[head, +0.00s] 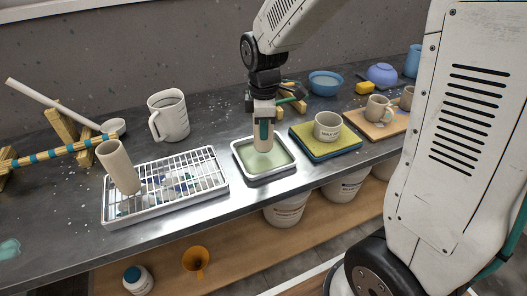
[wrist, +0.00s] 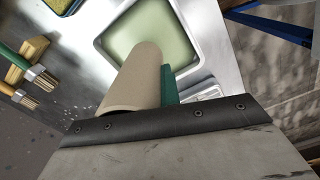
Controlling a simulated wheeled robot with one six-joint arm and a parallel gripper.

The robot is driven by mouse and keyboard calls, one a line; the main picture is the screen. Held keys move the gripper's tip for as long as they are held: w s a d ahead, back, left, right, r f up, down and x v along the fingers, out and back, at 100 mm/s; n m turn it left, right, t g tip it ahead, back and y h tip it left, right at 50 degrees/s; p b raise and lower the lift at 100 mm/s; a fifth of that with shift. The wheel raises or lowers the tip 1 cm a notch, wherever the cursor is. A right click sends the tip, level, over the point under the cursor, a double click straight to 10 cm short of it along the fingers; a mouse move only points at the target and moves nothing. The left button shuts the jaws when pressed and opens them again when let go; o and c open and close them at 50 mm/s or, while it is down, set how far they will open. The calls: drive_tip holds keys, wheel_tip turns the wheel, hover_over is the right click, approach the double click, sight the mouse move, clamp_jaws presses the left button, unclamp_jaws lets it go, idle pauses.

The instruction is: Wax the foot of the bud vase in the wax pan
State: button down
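The bud vase, a plain beige clay cylinder (head: 263,143), is held upright in my gripper (head: 264,122), with a green finger against its side. In the wrist view the vase (wrist: 135,78) points away from me toward the wax pan. The wax pan (head: 238,153) is a pale square tray of light green wax; it also shows in the wrist view (wrist: 103,42). The foot of the vase is over the middle of the pan, at or very near the wax; I cannot tell whether it touches.
A white wire rack (head: 208,184) bears a tilted beige cylinder (head: 119,168). A measuring jug (head: 169,116) stands behind it. Brushes (wrist: 36,78) lie on a wooden rest near the pan.

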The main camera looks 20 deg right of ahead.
drive_tip(key=shift+r, duration=0.1)
idle(0.3)
drive_tip(key=shift+r, duration=2.7)
